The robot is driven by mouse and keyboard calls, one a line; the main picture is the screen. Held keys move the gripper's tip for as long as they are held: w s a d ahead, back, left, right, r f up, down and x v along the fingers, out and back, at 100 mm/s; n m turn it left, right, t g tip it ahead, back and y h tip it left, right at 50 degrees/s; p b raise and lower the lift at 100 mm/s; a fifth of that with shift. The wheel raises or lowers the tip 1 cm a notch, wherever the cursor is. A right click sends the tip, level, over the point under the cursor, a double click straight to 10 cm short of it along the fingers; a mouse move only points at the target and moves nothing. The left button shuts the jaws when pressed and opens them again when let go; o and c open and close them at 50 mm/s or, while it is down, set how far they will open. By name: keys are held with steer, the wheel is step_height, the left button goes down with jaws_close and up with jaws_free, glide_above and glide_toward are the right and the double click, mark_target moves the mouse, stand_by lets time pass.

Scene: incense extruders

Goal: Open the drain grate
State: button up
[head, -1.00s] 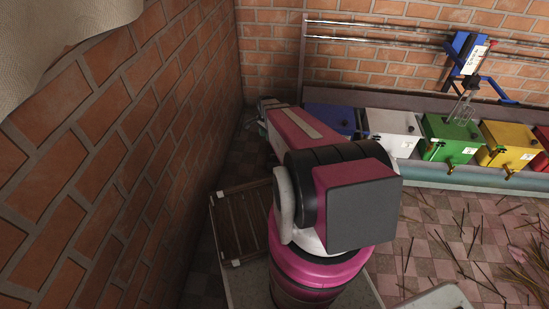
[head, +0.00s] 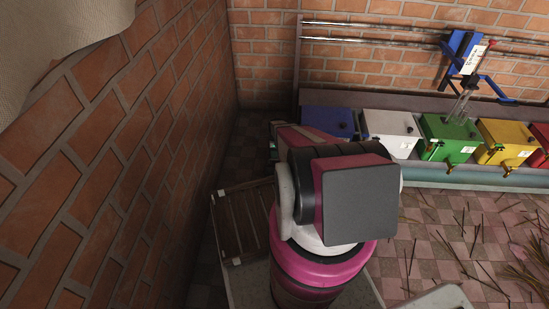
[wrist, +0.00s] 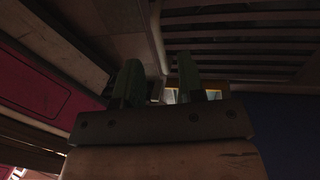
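A dark brown slatted panel (head: 245,222) with pale corners lies low beside the left brick wall in the head view; I cannot tell whether it is the drain grate. In the wrist view, dark parallel slats (wrist: 240,45) fill the upper right, beyond a pale bar. They may be a grate, but the picture is very dark. My gripper (wrist: 160,62) shows two green fingers standing apart with nothing seen between them. It is open, with the slats beyond and to the right of the fingers. In the head view my arm hides most of the gripper.
A row of coloured boxes, including white (head: 392,132), green (head: 449,138) and yellow (head: 508,142), stands along the back wall under metal rails. The brick wall (head: 120,170) is close on the left. Thin sticks (head: 470,255) litter the checkered floor at right.

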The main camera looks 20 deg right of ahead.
steer(key=shift+s+a+f, duration=0.1)
steer(key=shift+s+f, duration=0.05)
steer(key=shift+f, duration=0.7)
steer(key=shift+s+a+f, duration=0.1)
steer(key=shift+s+f, duration=0.05)
steer(key=shift+f, duration=0.65)
jaws_close()
steer(key=shift+r, duration=0.1)
